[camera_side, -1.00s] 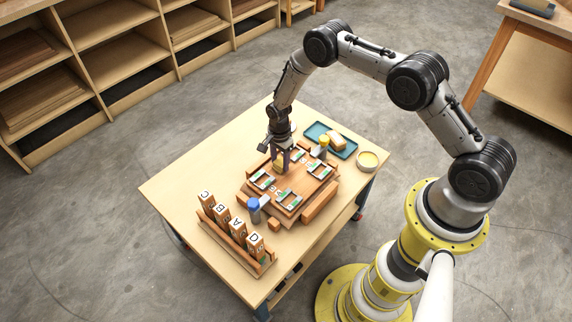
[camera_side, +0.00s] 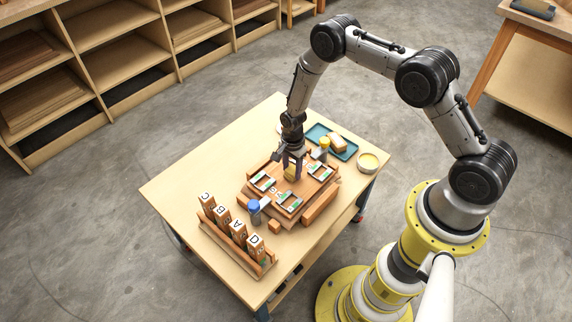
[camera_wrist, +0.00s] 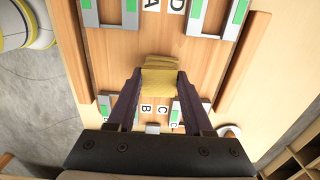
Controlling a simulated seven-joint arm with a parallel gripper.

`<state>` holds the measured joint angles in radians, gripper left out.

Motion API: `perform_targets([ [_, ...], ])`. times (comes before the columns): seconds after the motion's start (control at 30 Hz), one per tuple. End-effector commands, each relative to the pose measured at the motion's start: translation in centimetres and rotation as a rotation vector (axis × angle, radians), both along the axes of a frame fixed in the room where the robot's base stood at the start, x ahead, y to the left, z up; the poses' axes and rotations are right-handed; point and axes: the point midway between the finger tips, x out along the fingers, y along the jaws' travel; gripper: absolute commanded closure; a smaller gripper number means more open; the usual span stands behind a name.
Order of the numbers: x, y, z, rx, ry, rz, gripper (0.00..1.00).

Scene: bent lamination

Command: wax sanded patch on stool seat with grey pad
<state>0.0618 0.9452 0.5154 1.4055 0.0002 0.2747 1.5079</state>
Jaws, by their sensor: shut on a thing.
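My gripper (camera_side: 292,168) is shut on a yellow, cloth-like pad (camera_wrist: 160,82), which sits between the two dark fingertips in the wrist view. The pad is over the wooden seat panel (camera_wrist: 110,70), low against or just above it; I cannot tell if it touches. The panel also shows in the side view (camera_side: 279,186). Grey-and-green frames (camera_wrist: 214,20) stand on it beside printed letters, with D and A ahead of the pad and B and C near the fingers. I cannot make out a grey pad or the edge of a sanded patch.
A blue-capped bottle (camera_side: 254,206) and a rack of lettered blocks (camera_side: 237,243) stand to the left. A yellow-capped bottle (camera_side: 323,154), a teal tray (camera_side: 348,154) holding a tan block, and a round tin (camera_side: 368,162) stand behind and right. The table's left side is clear.

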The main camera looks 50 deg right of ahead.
Motion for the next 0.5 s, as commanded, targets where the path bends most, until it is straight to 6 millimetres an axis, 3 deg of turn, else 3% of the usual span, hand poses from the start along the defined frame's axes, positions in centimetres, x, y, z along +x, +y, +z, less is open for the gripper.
perform_targets([
  [0.5, -4.8, 0.0, 0.1, 0.000, 0.001, 0.000, 1.00],
])
